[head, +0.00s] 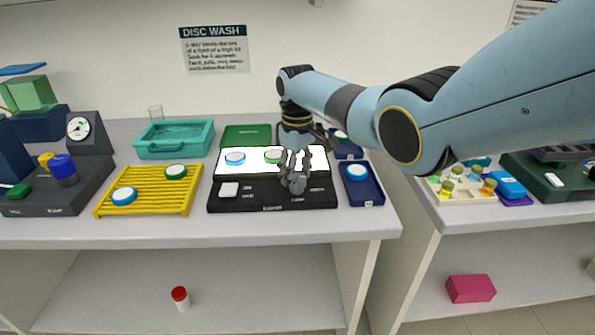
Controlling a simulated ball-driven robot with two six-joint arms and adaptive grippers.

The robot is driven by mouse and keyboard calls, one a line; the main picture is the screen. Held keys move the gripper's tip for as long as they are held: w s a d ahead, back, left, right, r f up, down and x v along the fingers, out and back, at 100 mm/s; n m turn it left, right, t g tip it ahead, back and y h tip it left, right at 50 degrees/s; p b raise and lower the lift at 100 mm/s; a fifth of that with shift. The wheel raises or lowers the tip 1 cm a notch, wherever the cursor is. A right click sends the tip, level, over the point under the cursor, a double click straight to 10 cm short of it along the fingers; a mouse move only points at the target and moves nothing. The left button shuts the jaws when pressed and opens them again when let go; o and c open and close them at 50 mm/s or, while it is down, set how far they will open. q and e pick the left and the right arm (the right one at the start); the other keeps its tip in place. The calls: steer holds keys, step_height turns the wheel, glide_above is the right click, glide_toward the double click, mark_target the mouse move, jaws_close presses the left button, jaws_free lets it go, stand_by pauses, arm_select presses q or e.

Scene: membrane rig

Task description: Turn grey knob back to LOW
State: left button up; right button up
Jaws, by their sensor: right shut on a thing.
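My right gripper (295,184) points down over the right part of that front strip, shut on the grey knob. The fingers hide the knob, so its pointer and the mark it faces cannot be read. My left gripper is not in view.
Two discs, blue (235,158) and green (273,156), lie on the lit panel. A yellow rack (150,203) with discs is to the left, with a teal tub (175,139) behind. A navy tray (374,190) holding a blue disc is close on the right.

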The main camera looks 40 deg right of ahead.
steer(key=m+p, duration=0.1)
steer(key=m, duration=0.2)
steer(key=shift+r, duration=0.1)
steer(key=m+p, duration=0.1)
steer(key=m, duration=0.4)
steer(key=shift+p, duration=0.35)
steer(key=m, duration=0.4)
steer(key=shift+p, duration=0.3)
steer(key=shift+a+m, duration=0.1)
steer(key=shift+m, duration=2)
steer(key=shift+w, duration=0.1)
steer(key=o, duration=1.2)
steer(key=shift+c, duration=0.2)
